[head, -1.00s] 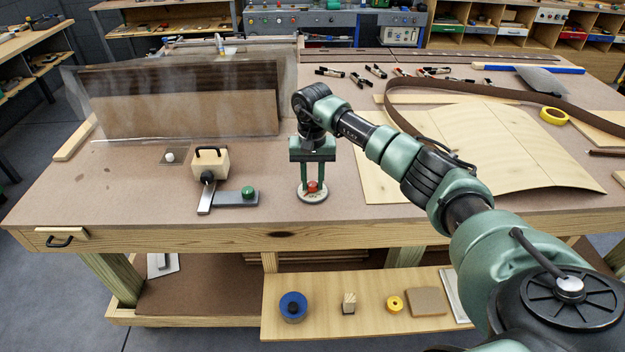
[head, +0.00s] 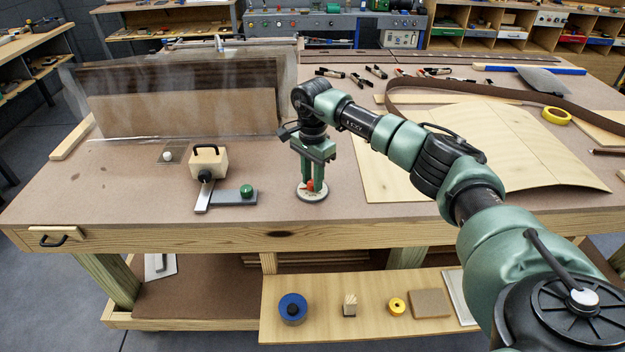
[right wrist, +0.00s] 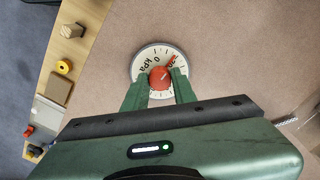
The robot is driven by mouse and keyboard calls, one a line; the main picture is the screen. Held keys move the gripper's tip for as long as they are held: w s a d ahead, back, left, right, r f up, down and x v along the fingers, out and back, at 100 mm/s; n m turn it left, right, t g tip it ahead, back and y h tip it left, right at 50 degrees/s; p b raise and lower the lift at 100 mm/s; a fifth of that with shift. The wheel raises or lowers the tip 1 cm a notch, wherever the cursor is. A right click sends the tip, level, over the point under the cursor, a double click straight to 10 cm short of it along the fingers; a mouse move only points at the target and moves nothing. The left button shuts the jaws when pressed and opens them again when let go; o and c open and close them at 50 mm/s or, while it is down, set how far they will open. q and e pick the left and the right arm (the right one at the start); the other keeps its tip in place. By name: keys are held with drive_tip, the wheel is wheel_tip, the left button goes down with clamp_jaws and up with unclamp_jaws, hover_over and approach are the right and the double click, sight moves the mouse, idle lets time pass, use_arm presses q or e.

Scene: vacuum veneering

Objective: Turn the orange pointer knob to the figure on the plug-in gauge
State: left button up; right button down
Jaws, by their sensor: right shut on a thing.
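The orange pointer knob (head: 310,186) sits at the centre of a round pale dial (head: 312,197) on the workbench. In the right wrist view the knob (right wrist: 160,78) is orange-red, and its pointer aims up and right across a dial marked "kPa" with a 0 and tick marks. My right gripper (head: 308,182) points down and is shut on the knob; its green fingers (right wrist: 161,84) stand on either side of it. The figure at the pointer is too small to read. I cannot identify the plug-in gauge for certain. My left gripper is not in view.
A wooden block with a black handle (head: 208,160) and a flat metal bar with a green knob (head: 246,190) stand left of the dial. A clear bag holding brown panels (head: 180,110) is behind. A veneer sheet (head: 490,150) lies right.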

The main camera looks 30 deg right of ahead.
drive_tip(key=m, duration=0.5)
drive_tip(key=shift+m, duration=0.3)
drive_tip(key=m, duration=0.5)
drive_tip(key=shift+r+m, duration=0.1)
drive_tip(key=shift+m, duration=0.2)
drive_tip(key=m+p, duration=0.1)
drive_tip(key=m, duration=1)
drive_tip(key=shift+m+p, duration=0.3)
drive_tip(key=shift+p, duration=0.1)
drive_tip(key=c, duration=1.1)
unclamp_jaws()
drive_tip(key=shift+c, duration=0.2)
drive_tip(key=shift+r, duration=0.1)
